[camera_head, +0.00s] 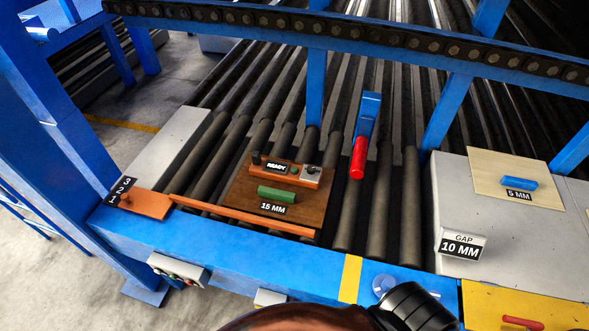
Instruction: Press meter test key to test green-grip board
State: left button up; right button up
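A dark brown board (242,190) lies on the rollers near the front. Its green grip (277,194) is in the middle, above a "15 MM" label (273,208). An orange meter (309,174) sits on the board's far part. Its small dark display (277,165) reads "READY". A small dark round part and a lighter knob show at the meter's right end; I cannot tell which is the test key. Neither gripper shows. Dark rounded parts at the bottom edge, probably mine, are cut off, and nothing touches the board or meter.
At right, a pale board with blue grip (519,183) is marked "5 MM", near a "GAP 10 MM" sign (462,244) and a yellow surface (480,306). An orange "1 2 3" plate (150,206) is left.

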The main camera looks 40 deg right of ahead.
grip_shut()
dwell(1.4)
